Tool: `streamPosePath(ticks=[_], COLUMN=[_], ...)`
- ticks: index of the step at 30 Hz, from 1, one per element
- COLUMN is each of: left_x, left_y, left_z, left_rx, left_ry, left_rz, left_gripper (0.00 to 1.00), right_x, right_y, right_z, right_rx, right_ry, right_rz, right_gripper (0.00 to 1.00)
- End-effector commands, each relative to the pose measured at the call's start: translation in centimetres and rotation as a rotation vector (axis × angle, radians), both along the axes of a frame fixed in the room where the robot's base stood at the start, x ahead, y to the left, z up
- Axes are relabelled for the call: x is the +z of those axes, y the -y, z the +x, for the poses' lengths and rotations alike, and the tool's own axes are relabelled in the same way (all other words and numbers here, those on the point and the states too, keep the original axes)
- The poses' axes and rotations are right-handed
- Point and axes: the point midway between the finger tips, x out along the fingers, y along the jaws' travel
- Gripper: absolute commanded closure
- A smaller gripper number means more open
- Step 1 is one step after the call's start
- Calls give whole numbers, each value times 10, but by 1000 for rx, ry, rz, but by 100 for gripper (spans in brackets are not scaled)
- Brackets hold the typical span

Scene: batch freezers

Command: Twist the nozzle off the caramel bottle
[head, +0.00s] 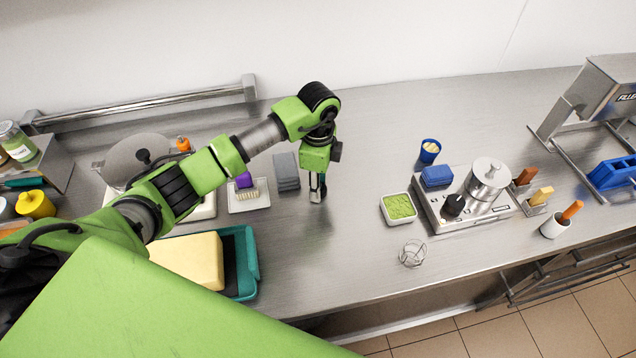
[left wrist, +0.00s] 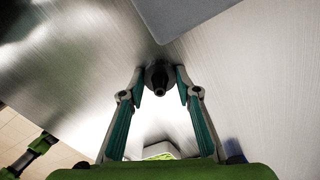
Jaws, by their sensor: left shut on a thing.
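My left gripper (head: 318,194) points down over the bare counter beside the grey folded cloths. In the left wrist view its two fingers (left wrist: 161,84) are closed on a small dark round nozzle-like piece (left wrist: 160,77), with its narrow tip toward the camera. I see no bottle body under this piece, and the fingers hide most of it in the head view. I cannot pick out the caramel bottle for sure. A small orange-topped item (head: 183,144) shows behind my left arm, partly hidden. My right gripper is not in view.
Grey folded cloths (head: 286,171) lie just left of the gripper. A white tray with a purple item (head: 244,181) and a teal tub (head: 250,262) are further left. A green-filled dish (head: 399,208) and a wire stand (head: 412,253) are to the right. The counter between is clear.

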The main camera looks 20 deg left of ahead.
Motion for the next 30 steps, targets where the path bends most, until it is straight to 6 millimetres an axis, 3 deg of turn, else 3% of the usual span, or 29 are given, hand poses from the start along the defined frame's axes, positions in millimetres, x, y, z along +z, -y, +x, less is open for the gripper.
streamPosePath(ticks=[1, 2, 3, 16, 30], left_x=[-1, 0, 0, 8, 100], left_y=[0, 0, 0, 0, 0], left_z=[0, 0, 0, 1, 1], left_rx=[0, 0, 0, 0, 0], left_ry=[0, 0, 0, 2, 4], left_rz=[0, 0, 0, 0, 1], left_gripper=[62, 54, 53, 53, 53], right_x=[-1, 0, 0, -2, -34], right_y=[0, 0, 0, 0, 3], right_z=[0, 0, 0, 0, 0], right_rx=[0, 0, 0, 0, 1], right_ry=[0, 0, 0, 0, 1], right_rz=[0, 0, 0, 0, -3], right_gripper=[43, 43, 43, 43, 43])
